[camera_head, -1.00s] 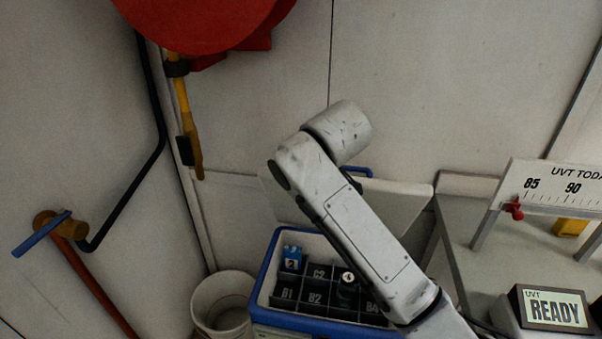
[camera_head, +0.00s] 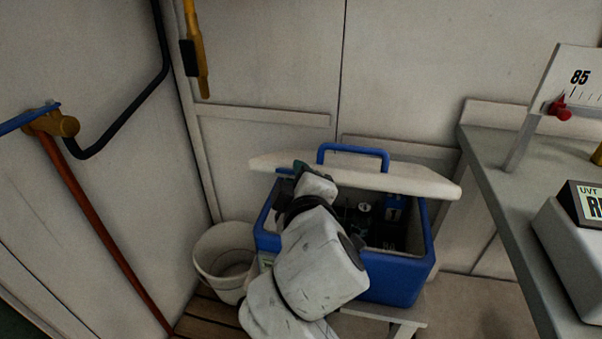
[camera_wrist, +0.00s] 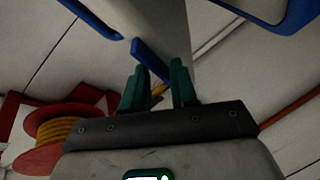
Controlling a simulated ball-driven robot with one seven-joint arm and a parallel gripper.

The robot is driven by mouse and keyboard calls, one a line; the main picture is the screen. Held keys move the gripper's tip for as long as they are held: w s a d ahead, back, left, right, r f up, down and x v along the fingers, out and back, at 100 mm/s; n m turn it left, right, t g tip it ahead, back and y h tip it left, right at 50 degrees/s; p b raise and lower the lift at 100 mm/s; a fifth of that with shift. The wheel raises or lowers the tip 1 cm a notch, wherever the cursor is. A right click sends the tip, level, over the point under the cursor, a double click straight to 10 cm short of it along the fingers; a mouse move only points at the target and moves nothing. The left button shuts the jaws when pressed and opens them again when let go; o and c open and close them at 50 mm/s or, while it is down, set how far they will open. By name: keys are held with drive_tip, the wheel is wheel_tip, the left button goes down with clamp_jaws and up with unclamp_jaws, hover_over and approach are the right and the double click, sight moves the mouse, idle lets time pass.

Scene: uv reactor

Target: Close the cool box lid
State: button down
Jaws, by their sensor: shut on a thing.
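The cool box (camera_head: 400,278) is blue and stands on a low stand. Its pale lid (camera_head: 425,181), with a blue handle (camera_head: 353,148) on top, is tilted partway open above the box. Dark dividers and a few vials show in the gap beneath it. My gripper (camera_head: 300,172) is at the lid's left part; my wrist hides most of the fingers there. In the wrist view my green fingers (camera_wrist: 158,88) are shut on a blue tab (camera_wrist: 146,54) by the pale lid surface (camera_wrist: 160,18).
A white bucket (camera_head: 222,252) stands close to the left of the box. A grey bench (camera_head: 500,200) with a display unit (camera_head: 580,235) is at the right. Pipes with a blue-handled valve (camera_head: 55,122) run along the left wall. A red hose reel (camera_wrist: 50,135) shows in the wrist view.

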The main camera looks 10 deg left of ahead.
wheel_tip(320, 180, down, 7)
drive_tip(key=s+t+b, duration=0.2)
drive_tip(key=b, duration=0.5)
drive_tip(key=shift+s+d+f+n+b, duration=0.15)
drive_tip(key=shift+d+n+b, duration=0.05)
drive_tip(key=shift+n+b, duration=0.1)
drive_tip(key=c, duration=1)
unclamp_jaws()
drive_tip(key=shift+d, duration=0.1)
drive_tip(key=p+v, duration=0.1)
drive_tip(key=v, duration=1)
drive_tip(key=shift+y+p, duration=0.35)
drive_tip(key=shift+y, duration=0.05)
drive_tip(key=shift+s, duration=0.1)
